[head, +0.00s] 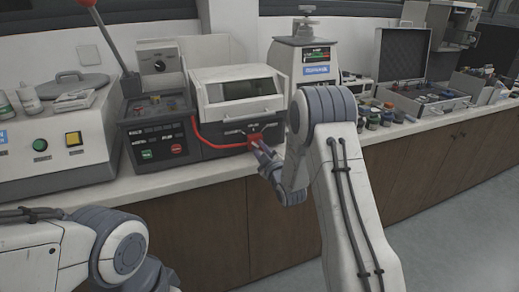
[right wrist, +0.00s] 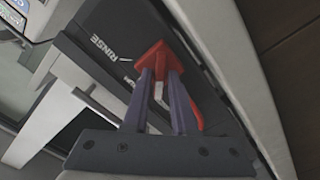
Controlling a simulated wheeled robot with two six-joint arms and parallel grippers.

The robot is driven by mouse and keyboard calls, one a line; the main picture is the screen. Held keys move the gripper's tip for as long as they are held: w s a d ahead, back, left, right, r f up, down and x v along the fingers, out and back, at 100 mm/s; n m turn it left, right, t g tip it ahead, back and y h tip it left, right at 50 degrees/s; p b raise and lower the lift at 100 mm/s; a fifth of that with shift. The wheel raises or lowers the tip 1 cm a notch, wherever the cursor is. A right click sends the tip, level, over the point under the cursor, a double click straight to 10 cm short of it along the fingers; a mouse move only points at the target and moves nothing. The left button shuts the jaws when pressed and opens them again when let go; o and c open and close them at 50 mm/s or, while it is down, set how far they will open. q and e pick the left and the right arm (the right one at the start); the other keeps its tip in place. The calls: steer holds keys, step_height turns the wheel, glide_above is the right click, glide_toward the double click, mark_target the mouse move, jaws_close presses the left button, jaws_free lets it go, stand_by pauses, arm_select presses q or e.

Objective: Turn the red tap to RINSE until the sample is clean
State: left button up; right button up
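The red tap (head: 256,138) is on the lower front of the grey machine (head: 208,135) with a lidded window. In the right wrist view the tap (right wrist: 154,56) shows as a red pointed head, with red also visible between my fingers. The RINSE label (right wrist: 103,47) is on the dark panel to its upper left; a second label is mostly hidden. My right gripper (head: 262,149) reaches the tap, and in the wrist view its fingers (right wrist: 160,78) close on either side of it. My left arm shows at lower left; its gripper is out of view. No sample can be made out.
A red hose (head: 205,142) runs along the machine's front. A dark control unit (head: 160,130) with a red-knobbed lever stands left of it. A white unit with a display (head: 305,62) stands to the right. Several small jars (head: 385,117) and an open case (head: 402,55) are farther right.

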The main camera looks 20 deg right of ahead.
jaws_close()
steer(key=m+b, duration=0.2)
steer(key=m, duration=0.1)
steer(key=shift+f+m, duration=0.1)
steer(key=shift+m, duration=0.2)
steer(key=m+b, duration=0.2)
steer(key=m, duration=0.2)
steer(key=shift+d+m, duration=0.1)
steer(key=shift+m, duration=0.2)
steer(key=m+b, duration=0.1)
steer(key=m, duration=0.3)
steer(key=shift+b, duration=0.3)
steer(key=shift+d+m+b, duration=0.15)
steer(key=shift+m+b, duration=0.25)
steer(key=shift+m, duration=2.4)
